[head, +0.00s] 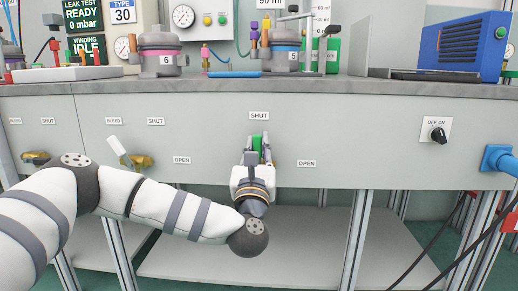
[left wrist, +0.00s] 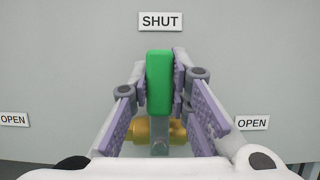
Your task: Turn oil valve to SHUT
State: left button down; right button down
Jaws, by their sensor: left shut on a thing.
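The oil valve has a green handle (head: 256,143) on the grey front panel, under the SHUT label (head: 259,116). In the left wrist view the green handle (left wrist: 159,82) stands upright, pointing at the SHUT label (left wrist: 160,21). The brass valve body (left wrist: 150,130) shows below it, partly hidden by the fingers. My left gripper (head: 257,151) is at the handle, and its purple-padded fingers (left wrist: 160,85) are shut on it from both sides. An OPEN label (head: 307,163) is to the right of the valve. My right gripper is not in view.
A valve with a white handle (head: 116,146), tilted up to the left, is on the panel to the left. An OFF/ON switch (head: 438,134) and a blue fitting (head: 497,159) are at the right. Compressors (head: 161,50) stand on the bench top (head: 330,88); a shelf (head: 300,240) is below.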

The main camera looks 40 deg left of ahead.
pick_arm(q)
jog(key=c, duration=1.5)
grip_release()
jog(key=shift+a, duration=0.1)
jog(key=v, duration=1.2)
